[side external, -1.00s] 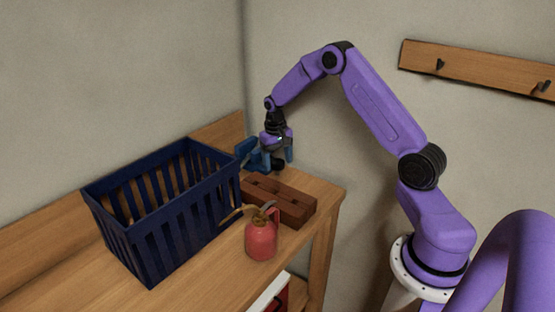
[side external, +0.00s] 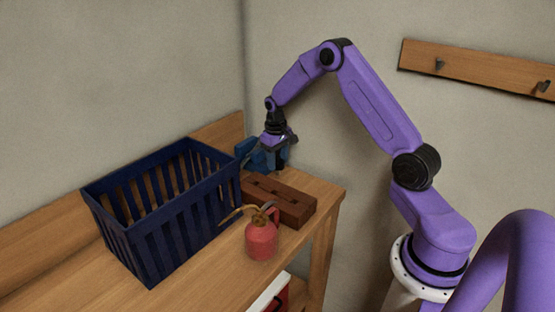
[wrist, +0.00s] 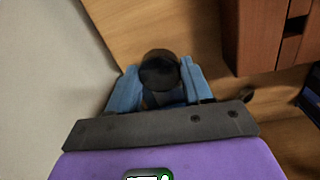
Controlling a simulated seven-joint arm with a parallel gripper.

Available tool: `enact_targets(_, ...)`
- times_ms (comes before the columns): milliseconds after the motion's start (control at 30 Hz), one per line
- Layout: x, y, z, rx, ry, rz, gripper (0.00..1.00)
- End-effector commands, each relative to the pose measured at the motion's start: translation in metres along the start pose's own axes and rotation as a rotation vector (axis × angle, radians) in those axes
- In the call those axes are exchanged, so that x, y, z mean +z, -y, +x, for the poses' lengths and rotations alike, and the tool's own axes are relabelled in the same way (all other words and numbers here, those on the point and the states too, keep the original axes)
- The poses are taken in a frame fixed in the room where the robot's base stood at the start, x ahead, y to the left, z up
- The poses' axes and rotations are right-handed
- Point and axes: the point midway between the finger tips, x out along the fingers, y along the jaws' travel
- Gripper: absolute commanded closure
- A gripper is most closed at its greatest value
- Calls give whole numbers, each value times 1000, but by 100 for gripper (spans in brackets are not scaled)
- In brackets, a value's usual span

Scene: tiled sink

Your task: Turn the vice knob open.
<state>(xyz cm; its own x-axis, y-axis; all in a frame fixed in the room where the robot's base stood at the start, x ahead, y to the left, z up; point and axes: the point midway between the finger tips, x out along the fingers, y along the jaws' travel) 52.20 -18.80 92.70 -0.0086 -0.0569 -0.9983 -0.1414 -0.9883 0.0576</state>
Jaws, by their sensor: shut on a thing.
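The blue vice (side external: 247,150) stands on the bench near the back corner, partly hidden by my gripper in the side view. My gripper (side external: 276,158) points down at the vice. In the wrist view, a dark round knob (wrist: 160,68) sits between the blue fingers of my gripper (wrist: 160,85), one on each side. The gripper is shut on the knob. Most of the vice body is hidden in the wrist view, and the knob's contact with the fingers is partly hidden in the side view.
A brown wooden block (side external: 285,200) lies close in front of the vice and also shows in the wrist view (wrist: 262,35). A red oil can (side external: 261,238) and a navy slatted basket (side external: 165,230) stand on the bench (side external: 205,278). Walls close off the back corner.

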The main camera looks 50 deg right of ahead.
Motion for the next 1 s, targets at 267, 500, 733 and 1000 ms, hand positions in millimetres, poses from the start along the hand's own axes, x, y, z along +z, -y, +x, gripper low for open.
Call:
enact_targets(267, 0, 0, 0, 2, -1, -4, 25)
enact_targets(500, 0, 0, 0, 1, -1, -2, 25)
enact_targets(733, -1, 0, -16, 1, -4, 0, 25)
enact_targets(1000, -2, 0, -70, 1, -7, -2, 25)
